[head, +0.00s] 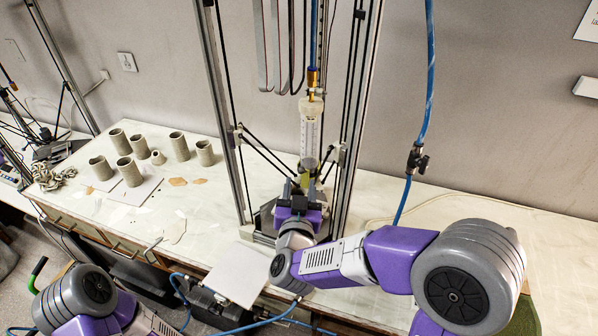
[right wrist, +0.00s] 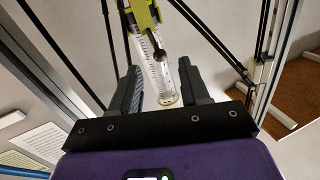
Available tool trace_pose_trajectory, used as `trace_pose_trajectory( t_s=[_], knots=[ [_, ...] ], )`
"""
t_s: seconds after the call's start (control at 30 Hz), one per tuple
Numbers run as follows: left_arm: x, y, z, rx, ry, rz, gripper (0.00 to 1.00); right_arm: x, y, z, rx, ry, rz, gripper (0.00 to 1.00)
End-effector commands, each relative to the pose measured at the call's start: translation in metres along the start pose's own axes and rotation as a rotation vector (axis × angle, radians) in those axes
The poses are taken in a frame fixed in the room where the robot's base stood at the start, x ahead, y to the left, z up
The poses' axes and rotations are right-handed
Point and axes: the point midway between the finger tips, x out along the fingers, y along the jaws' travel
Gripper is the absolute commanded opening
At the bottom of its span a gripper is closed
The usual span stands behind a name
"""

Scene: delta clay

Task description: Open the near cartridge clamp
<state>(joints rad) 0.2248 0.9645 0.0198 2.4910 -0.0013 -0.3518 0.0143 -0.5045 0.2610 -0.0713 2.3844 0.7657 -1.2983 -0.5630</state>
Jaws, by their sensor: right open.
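A clear graduated cartridge (head: 311,130) hangs upright in the middle of the tall frame printer. In the right wrist view the cartridge (right wrist: 160,72) appears between my two dark fingers, with its round end low between them. A yellow-green clamp part (right wrist: 143,14) sits at the cartridge at the top of that view; its top is cut off, and I cannot tell whether it is open or shut. My right gripper (head: 303,184) is at the lower end of the cartridge. In the right wrist view its jaws (right wrist: 160,82) are apart, with no visible grip. My left gripper is out of view.
Frame posts (head: 217,110) and black diagonal rods (head: 262,150) flank the cartridge closely. Several grey clay cylinders (head: 180,147) stand on the table at left. A pale square board (head: 236,274) lies at the front edge. A blue hose with a valve (head: 417,160) hangs at right.

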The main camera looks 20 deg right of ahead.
Motion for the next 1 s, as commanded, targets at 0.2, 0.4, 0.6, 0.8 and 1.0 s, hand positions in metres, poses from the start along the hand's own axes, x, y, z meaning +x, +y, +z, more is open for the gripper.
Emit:
trace_pose_trajectory(
  t_s=[0.2, 0.4, 0.6, 0.8, 1.0],
  knots=[
    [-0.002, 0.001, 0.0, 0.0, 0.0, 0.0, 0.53, 0.032, 0.0, 0.0, 0.0, 0.0, 0.002, 0.46],
    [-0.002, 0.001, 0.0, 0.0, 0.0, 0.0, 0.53, 0.043, 0.0, 0.0, -0.001, 0.0, -0.001, 0.46],
    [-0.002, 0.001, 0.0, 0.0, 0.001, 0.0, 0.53, 0.043, 0.0, 0.0, -0.001, 0.0, -0.001, 0.46],
    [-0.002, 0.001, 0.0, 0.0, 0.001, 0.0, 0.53, 0.043, 0.0, 0.0, -0.001, 0.0, -0.001, 0.18],
    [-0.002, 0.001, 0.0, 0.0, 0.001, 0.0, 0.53, 0.043, 0.0, 0.0, 0.0, 0.0, -0.001, 0.0]
  ],
)
